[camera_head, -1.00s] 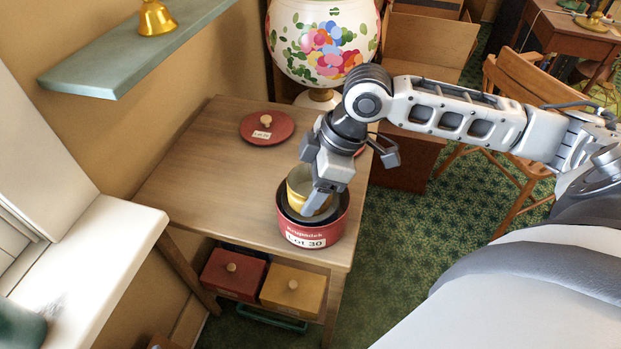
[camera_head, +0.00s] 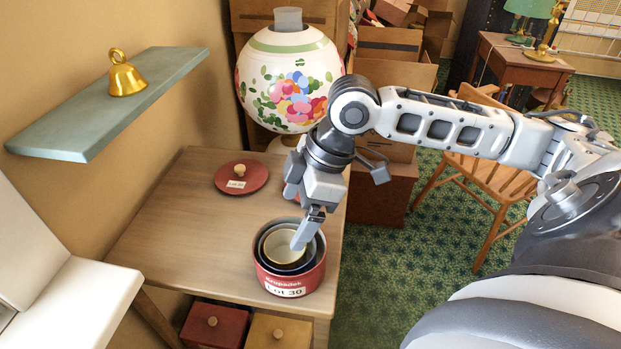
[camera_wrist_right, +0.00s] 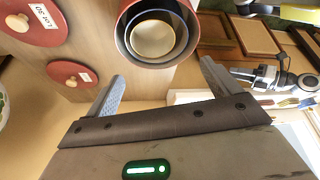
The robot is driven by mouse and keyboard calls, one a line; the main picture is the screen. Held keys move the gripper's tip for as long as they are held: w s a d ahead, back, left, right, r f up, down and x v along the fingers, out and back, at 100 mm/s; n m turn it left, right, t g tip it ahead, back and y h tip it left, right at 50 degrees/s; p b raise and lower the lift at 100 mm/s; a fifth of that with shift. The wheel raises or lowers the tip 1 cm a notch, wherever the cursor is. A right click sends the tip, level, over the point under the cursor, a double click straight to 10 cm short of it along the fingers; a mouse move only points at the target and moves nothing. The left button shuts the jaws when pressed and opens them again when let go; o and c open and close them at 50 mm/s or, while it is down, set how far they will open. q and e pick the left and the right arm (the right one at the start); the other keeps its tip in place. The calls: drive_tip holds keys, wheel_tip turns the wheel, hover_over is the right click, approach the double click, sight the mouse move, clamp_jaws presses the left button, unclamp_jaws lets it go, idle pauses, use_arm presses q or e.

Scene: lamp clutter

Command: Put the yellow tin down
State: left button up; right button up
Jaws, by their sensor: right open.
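The yellow tin (camera_head: 284,246) sits inside a dark tin (camera_head: 268,258), which sits inside the red tin (camera_head: 289,284) labelled "Lot 30" on the wooden table. In the right wrist view the yellow tin (camera_wrist_right: 153,39) shows as the pale innermost round, nested in the dark and red tins. My right gripper (camera_head: 304,240) is just above the tins' rims in the head view. In the right wrist view its two fingers (camera_wrist_right: 161,85) are wide apart with nothing between them, and the tins lie beyond the tips.
A red lid (camera_head: 241,178) lies on the table; a second lid is partly behind my right wrist. A flowered lamp (camera_head: 290,80) stands at the table's back. A green shelf (camera_head: 75,128) with a brass bell (camera_head: 126,77) juts from the left wall. The table's left side (camera_head: 165,235) is clear.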

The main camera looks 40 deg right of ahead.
drive_tip(key=v, duration=0.6)
drive_tip(key=shift+r+p, duration=0.35)
drive_tip(key=shift+r, duration=0.05)
drive_tip(key=shift+s+d, duration=0.1)
